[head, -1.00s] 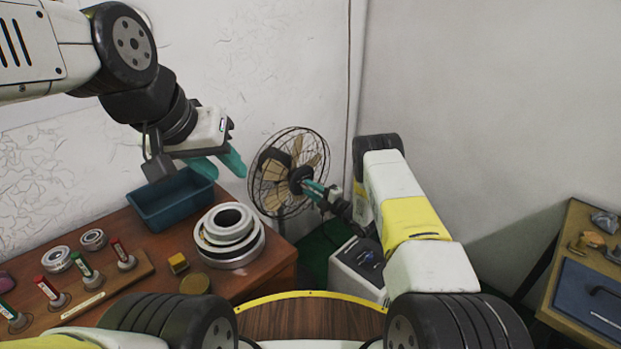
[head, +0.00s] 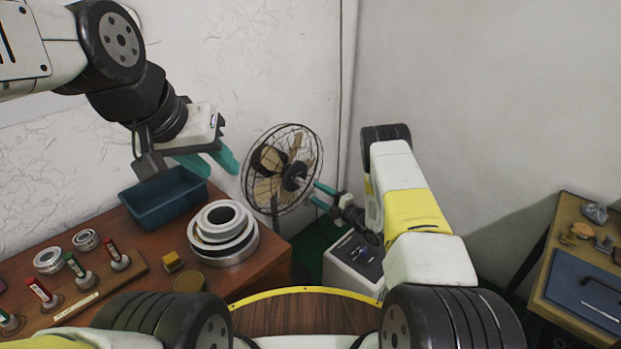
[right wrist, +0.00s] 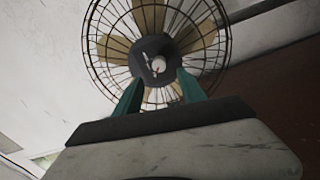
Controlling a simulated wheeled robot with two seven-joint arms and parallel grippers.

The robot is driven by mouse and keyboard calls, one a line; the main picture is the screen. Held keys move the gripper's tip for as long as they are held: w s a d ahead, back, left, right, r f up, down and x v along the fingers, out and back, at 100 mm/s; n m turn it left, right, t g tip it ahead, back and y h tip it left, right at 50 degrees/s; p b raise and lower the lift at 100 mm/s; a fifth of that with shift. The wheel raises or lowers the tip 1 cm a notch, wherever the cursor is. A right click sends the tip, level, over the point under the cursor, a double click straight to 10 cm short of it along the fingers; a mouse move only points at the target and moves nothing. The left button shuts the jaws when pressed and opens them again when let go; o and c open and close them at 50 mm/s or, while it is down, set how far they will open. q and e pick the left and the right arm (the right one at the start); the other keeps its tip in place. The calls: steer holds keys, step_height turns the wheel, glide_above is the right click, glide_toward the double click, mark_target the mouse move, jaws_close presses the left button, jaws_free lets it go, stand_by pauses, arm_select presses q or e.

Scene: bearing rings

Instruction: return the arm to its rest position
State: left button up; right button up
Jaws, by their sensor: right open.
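My right gripper (head: 319,195) points left toward the fan in the head view. Its two teal fingers are apart with nothing between them; they also show in the right wrist view (right wrist: 160,95), with the fan behind them. My left gripper (head: 212,162) hangs at the upper left, above and behind the blue bin, its teal fingers apart and empty. A stack of silver bearing rings (head: 222,253) sits on the brown table (head: 135,275), below both grippers and touched by neither.
A caged fan (head: 282,170) stands by the wall, close to my right gripper in the picture. A blue bin (head: 165,200), a yellow block (head: 172,262) and a wooden rack (head: 105,283) with several pegs are on the table. A grey cabinet (head: 350,272) and a side bench (head: 568,240) are at right.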

steer(key=shift+s+d, duration=0.15)
steer(key=w+d+r+m+h, duration=0.3)
steer(key=r, duration=0.4)
steer(key=w+d+r+m+t+h, duration=0.1)
steer(key=w+d+r+m+h, duration=0.15)
steer(key=r, duration=0.55)
steer(key=w+d+r+m+h, duration=0.2)
steer(key=d+r+m+h, duration=0.1)
steer(key=r, duration=0.4)
steer(key=s+d+r+m+h, duration=0.2)
steer(key=s+d+r+m, duration=0.25)
steer(key=r, duration=0.45)
steer(key=s+r+m+g+h, duration=0.2)
steer(key=s+r+m+g, duration=0.35)
steer(key=s, duration=1.15)
steer(key=s+a+r+m+g+y, duration=0.1)
steer(key=s+a+m, duration=0.1)
steer(key=s, duration=1)
steer(key=s+a+r+m+g, duration=0.1)
steer(key=s+m, duration=0.3)
steer(key=s, duration=0.9)
steer(key=shift+s+a+r+y, duration=0.15)
steer(key=shift+s+a+y, duration=0.15)
steer(key=shift+a, duration=0.4)
